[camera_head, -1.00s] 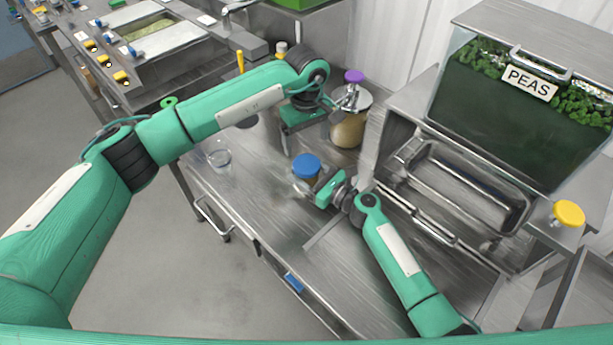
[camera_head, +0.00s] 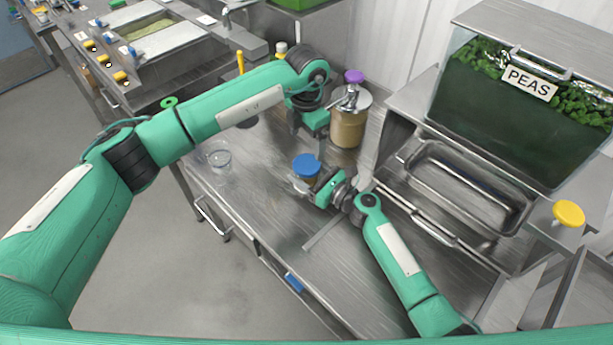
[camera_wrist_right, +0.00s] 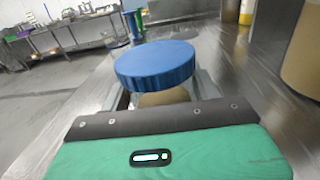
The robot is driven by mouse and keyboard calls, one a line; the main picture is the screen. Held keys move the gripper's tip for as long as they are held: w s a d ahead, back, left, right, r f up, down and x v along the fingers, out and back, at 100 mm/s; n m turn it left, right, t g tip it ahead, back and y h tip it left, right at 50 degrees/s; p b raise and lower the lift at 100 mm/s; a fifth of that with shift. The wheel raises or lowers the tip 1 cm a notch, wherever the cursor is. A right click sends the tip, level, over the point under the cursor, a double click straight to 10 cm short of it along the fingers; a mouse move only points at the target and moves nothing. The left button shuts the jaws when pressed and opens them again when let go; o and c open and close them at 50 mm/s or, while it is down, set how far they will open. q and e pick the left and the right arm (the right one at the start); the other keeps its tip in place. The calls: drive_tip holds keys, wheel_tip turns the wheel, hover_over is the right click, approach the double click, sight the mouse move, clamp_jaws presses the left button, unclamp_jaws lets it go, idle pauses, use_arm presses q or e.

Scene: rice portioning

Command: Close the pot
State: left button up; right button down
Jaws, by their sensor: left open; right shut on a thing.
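The pot (camera_head: 348,130) is a clear round vessel with tan contents, standing upright behind the work surface's middle. It shows partly at the right of the right wrist view (camera_wrist_right: 303,52). A steel lid (camera_head: 361,97) with a purple knob (camera_head: 354,76) sits at its top; I cannot tell whether it is fully seated. My left gripper (camera_head: 311,145) is open, pointing down just left of the pot, its fingers partly hidden. My right gripper (camera_head: 318,186) is shut on a small clear jar (camera_wrist_right: 165,98) with a blue lid (camera_head: 306,166), in front of the pot.
A clear glass bowl (camera_head: 218,159) stands near the counter's left edge. A steel tray (camera_head: 465,187) lies right of the pot, below the peas bin (camera_head: 510,120). A yellow knob (camera_head: 569,213) stands at the right. The counter's front is mostly clear.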

sight(307, 164)
use_arm(q)
drive_tip(key=n, duration=1.5)
drive_tip(key=shift+f, duration=4)
drive_tip(key=c, duration=1)
